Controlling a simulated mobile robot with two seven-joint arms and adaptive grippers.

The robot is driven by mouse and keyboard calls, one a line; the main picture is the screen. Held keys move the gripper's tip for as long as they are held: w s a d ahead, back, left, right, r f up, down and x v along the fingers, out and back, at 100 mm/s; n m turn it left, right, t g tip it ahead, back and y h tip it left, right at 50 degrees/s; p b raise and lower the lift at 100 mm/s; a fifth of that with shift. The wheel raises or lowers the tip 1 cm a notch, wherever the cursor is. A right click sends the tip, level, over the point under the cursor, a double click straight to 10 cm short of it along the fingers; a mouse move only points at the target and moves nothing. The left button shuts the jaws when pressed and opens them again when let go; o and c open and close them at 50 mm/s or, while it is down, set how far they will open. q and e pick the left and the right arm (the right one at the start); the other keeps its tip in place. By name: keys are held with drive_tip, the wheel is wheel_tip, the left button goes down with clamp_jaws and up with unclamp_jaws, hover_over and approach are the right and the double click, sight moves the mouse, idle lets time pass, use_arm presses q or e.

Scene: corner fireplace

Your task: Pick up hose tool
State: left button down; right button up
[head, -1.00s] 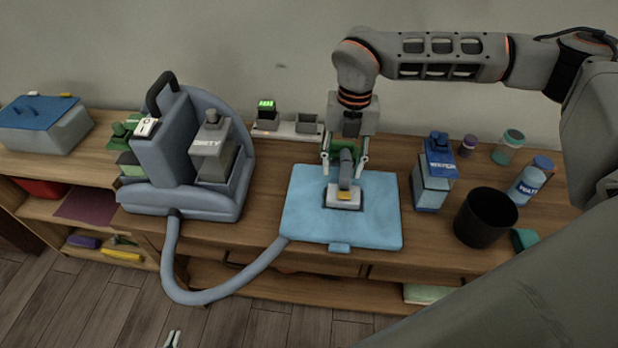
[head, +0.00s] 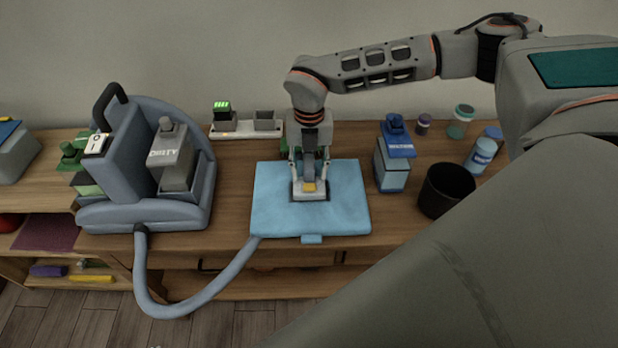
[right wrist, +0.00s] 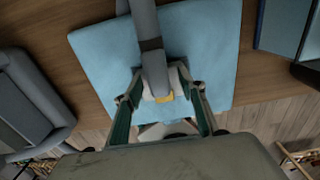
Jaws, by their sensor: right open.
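The hose tool (head: 309,187) has a grey neck and a pale head with a yellow tab. It rests on a light blue pad (head: 268,205) on the wooden counter. My right gripper (head: 309,172) is open and points down over the tool, with a finger on each side of it. In the right wrist view the grey tool neck (right wrist: 152,65) lies between the spread fingers of my gripper (right wrist: 160,97). I cannot tell whether the fingers touch it. My left gripper is not in view.
A blue-grey machine (head: 135,180) stands left, its hose (head: 170,308) looping to the pad. A blue-capped bottle (head: 392,165) and black cup (head: 445,190) stand right of the pad. A charger with a green light (head: 222,110) is behind. Bare counter shows between machine and pad.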

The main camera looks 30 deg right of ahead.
clamp_jaws()
drive_tip(key=shift+r, duration=0.2)
wheel_tip(320, 180, up, 20)
idle(0.5)
drive_tip(key=c, duration=1.1)
unclamp_jaws()
wheel_tip(320, 180, up, 4)
drive_tip(key=r+p, duration=0.1)
drive_tip(key=p, duration=0.3)
hover_over(309, 166)
drive_tip(key=shift+s+r, duration=0.1)
drive_tip(key=shift+r, duration=1.75)
